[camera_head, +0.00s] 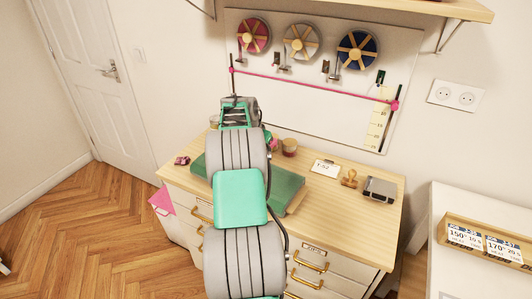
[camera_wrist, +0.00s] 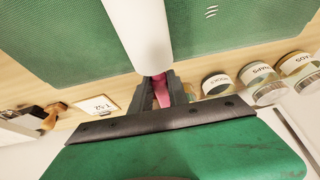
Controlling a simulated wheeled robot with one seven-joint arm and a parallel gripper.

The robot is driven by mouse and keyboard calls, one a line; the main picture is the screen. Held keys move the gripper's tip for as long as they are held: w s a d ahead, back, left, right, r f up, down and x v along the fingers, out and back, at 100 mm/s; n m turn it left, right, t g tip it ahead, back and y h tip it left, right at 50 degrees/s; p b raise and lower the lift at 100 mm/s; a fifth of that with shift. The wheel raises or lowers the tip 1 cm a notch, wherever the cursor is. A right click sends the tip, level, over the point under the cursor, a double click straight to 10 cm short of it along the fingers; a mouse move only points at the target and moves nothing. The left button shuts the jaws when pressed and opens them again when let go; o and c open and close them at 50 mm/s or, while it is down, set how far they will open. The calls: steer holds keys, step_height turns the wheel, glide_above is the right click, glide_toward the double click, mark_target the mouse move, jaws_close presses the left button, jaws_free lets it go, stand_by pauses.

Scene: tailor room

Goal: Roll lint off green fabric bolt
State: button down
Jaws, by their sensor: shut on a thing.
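The green fabric bolt (camera_head: 287,187) lies on the wooden top of the drawer cabinet, partly hidden behind my arm. In the wrist view its green cloth (camera_wrist: 60,45) fills the top of the picture. Small white curved lint marks (camera_wrist: 211,12) show on the cloth, right of the roller. My gripper (camera_wrist: 160,82) is shut on the pink handle of the lint roller. The roller's white cylinder (camera_wrist: 138,30) reaches out over the cloth; I cannot tell whether it touches. In the head view my arm hides the roller.
Labelled jars (camera_wrist: 257,74) stand beside the bolt. A T-52 card (camera_head: 325,168), a wooden stamp (camera_head: 349,179) and a grey box (camera_head: 380,189) sit at the cabinet's right. A pegboard (camera_head: 310,100) with spools is on the wall behind.

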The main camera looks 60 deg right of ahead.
steer(key=shift+w, duration=0.1)
steer(key=shift+w+p, duration=0.5)
steer(key=shift+w, duration=0.9)
steer(key=shift+w+r+p, duration=0.1)
steer(key=shift+w+p, duration=0.2)
steer(key=shift+w, duration=0.3)
steer(key=shift+w+p, duration=0.3)
steer(key=shift+w, duration=0.6)
